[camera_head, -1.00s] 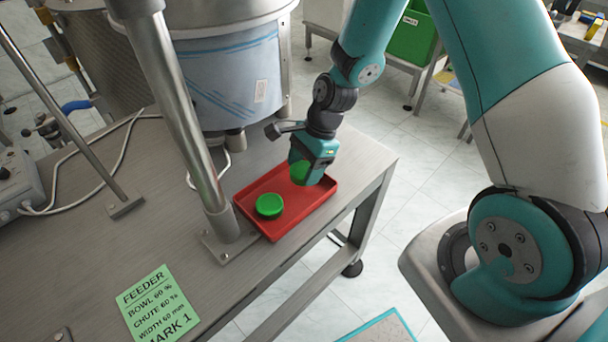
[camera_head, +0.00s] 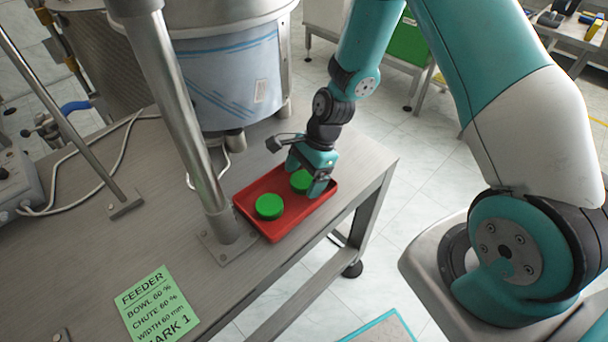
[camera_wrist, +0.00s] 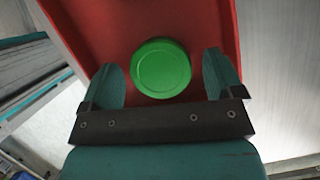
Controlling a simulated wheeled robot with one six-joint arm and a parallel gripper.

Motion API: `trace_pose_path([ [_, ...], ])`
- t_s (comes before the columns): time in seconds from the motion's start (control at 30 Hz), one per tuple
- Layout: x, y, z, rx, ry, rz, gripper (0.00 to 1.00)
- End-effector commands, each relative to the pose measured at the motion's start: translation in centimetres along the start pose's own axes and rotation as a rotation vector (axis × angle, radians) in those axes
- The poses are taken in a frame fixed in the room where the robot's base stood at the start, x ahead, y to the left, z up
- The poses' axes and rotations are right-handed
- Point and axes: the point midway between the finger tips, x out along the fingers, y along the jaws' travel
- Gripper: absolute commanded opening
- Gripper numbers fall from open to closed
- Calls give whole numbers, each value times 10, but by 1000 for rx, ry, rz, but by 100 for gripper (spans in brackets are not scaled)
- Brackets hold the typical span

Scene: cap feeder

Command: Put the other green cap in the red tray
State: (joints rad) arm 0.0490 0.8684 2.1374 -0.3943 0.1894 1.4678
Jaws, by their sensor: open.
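The red tray (camera_head: 274,232) sits on the metal table near its right edge. One green cap (camera_head: 269,206) lies in the left part of the tray. The other green cap (camera_head: 300,181) is in the right part of the tray, between my gripper's fingers. My gripper (camera_head: 306,185) is open over the tray. In the wrist view that cap (camera_wrist: 161,68) lies flat on the red tray floor (camera_wrist: 107,25), a little ahead of the open fingertips (camera_wrist: 165,78), with gaps on both sides.
A metal post (camera_head: 188,125) stands close to the tray's left side. The steel feeder bowl (camera_head: 228,70) is behind it. A green label (camera_head: 158,303) lies on the table at the front. The table surface at front left is largely clear.

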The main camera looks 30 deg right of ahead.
Motion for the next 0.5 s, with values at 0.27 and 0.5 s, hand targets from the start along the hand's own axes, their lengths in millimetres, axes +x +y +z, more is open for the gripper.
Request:
trace_pose_path([
  [0.27,-45,-1,1,1,1,-6,86],
  [0.5,-96,-1,1,0,1,-5,86],
])
